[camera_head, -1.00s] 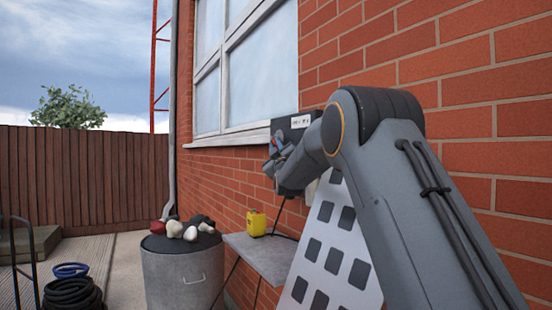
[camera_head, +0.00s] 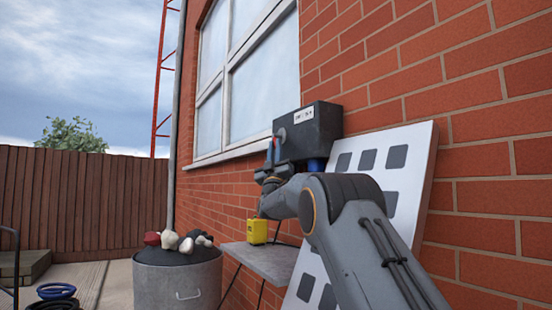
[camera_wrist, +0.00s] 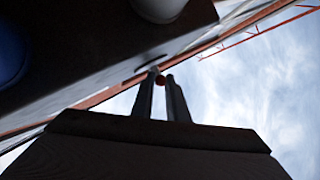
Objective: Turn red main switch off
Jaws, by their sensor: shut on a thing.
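A black switch box (camera_head: 318,132) with a white label is fixed to the brick wall. My gripper (camera_head: 272,150) is at the box's left, front side, with its fingers pointing up. A small bit of red, the red main switch (camera_head: 277,141), shows at the fingertips. In the wrist view, the two fingers of my gripper (camera_wrist: 160,84) stand slightly apart, with the small red switch (camera_wrist: 160,80) between their tips. The gripper is shut on it. The switch is mostly hidden by the fingers, so its exact position cannot be told.
A blue socket (camera_head: 316,164) is under the box. A white panel with dark squares (camera_head: 425,165) leans on the wall beside my arm. A grey folding table (camera_head: 272,265) holds a yellow canister (camera_head: 257,231). A metal bin (camera_head: 178,280) stands left.

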